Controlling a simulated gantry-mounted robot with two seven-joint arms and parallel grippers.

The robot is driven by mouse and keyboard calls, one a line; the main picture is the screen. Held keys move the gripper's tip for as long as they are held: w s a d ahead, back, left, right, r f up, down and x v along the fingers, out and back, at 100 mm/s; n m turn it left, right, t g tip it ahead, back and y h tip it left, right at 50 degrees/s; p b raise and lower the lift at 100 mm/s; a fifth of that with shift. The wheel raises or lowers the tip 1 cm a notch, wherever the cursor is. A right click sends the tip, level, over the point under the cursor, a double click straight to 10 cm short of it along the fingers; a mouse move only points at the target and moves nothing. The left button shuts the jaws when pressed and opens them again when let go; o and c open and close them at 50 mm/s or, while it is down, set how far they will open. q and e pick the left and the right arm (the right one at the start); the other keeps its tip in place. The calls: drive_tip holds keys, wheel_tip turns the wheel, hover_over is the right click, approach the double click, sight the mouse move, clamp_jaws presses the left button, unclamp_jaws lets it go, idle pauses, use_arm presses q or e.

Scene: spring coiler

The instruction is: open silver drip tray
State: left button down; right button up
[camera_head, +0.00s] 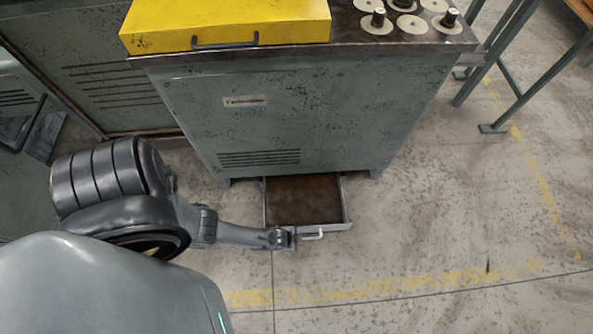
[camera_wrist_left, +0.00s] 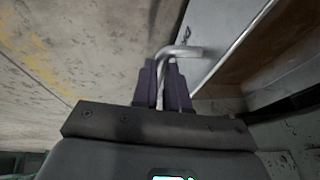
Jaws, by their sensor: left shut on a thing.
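The silver drip tray (camera_head: 304,201) sticks out from under the grey machine, pulled partly open, with a brown floor inside. Its front wall carries a light bar handle (camera_head: 314,236). My left gripper (camera_head: 292,237) is at the left end of this handle. In the left wrist view my left gripper (camera_wrist_left: 167,88) has its dark fingers shut on the bent silver handle (camera_wrist_left: 183,51), and the tray's wall (camera_wrist_left: 207,40) shows just beyond. The rear of the tray is hidden under the machine. My right gripper is not in view.
The grey machine cabinet (camera_head: 290,120) stands over the tray, with a yellow cover (camera_head: 225,22) and several round discs (camera_head: 407,22) on top. Green table legs (camera_head: 495,65) stand at the upper right. The concrete floor (camera_head: 430,220) in front and to the right is clear.

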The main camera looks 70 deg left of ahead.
use_arm(q)
drive_tip(key=c, duration=1.1)
unclamp_jaws()
drive_tip(key=shift+c, duration=0.2)
drive_tip(key=p+v, duration=0.8)
drive_tip(key=v, duration=0.2)
drive_tip(key=shift+s+r+p, duration=0.2)
drive_tip(key=shift+r+p, duration=0.1)
drive_tip(key=shift+r, duration=0.05)
